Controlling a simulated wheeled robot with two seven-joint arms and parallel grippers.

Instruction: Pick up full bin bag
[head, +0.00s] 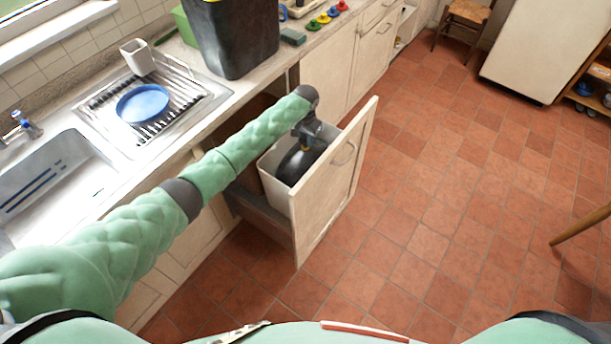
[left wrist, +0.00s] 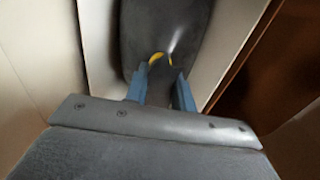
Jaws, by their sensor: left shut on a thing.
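The full bin bag (head: 291,165) is black with a yellow tie and sits inside a white bin (head: 278,191) in the pulled-out drawer (head: 327,190). My left gripper (head: 306,147) reaches down into the bin and is shut on the top of the bag near the yellow tie. In the left wrist view the dark bag (left wrist: 165,30) fills the space between the bin walls, and the blue fingers (left wrist: 160,90) are at its yellow tie. The lower part of the bag is hidden in the bin. My right gripper is not in view.
The drawer stands out from the cabinets under the counter (head: 206,115). A dark container with a yellow band (head: 234,40) and a draining rack with a blue plate (head: 143,103) are on the counter.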

